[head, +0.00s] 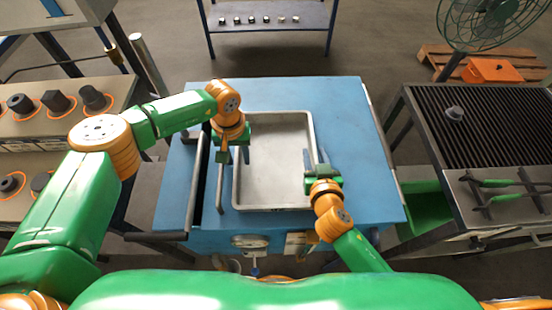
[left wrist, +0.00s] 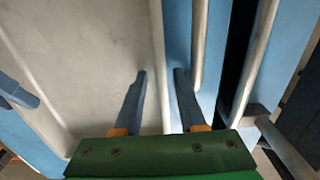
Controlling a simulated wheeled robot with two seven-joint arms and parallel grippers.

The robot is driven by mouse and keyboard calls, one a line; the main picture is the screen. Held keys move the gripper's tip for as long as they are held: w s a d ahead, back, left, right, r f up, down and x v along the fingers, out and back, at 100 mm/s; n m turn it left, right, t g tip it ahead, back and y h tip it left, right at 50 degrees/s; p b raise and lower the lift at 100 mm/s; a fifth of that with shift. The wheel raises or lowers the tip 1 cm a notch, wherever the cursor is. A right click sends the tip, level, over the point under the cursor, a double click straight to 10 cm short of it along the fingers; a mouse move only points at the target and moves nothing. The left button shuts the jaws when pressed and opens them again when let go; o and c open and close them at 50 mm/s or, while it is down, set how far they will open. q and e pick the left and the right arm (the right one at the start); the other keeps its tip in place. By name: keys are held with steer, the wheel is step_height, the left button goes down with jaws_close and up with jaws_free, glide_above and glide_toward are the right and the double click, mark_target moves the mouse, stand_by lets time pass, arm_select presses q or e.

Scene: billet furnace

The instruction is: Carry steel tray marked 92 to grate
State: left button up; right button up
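The steel tray (head: 275,150) is a shallow grey pan lying flat on the blue cabinet top (head: 345,110). No number shows on it. My left gripper (head: 235,155) is at the tray's left wall. In the left wrist view its two fingers (left wrist: 158,85) stand apart, one on each side of the tray wall (left wrist: 157,60), with gaps visible. My right gripper (head: 314,160) is at the tray's right wall, with its fingers apart around the rim. The dark slatted grate (head: 485,125) is at the right, separate from the cabinet.
A small grey knob-like object (head: 454,112) sits on the grate. A plate with green handles (head: 500,185) is at its front. A bench with black knobs (head: 55,103) stands left. A shelf (head: 270,18) is behind, and a fan (head: 485,18) at back right. The tray is empty.

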arm_select(q)
jaws_close()
arm_select(e)
jaws_close()
arm_select(q)
steer(key=shift+w+r, duration=0.1)
stand_by(1.1)
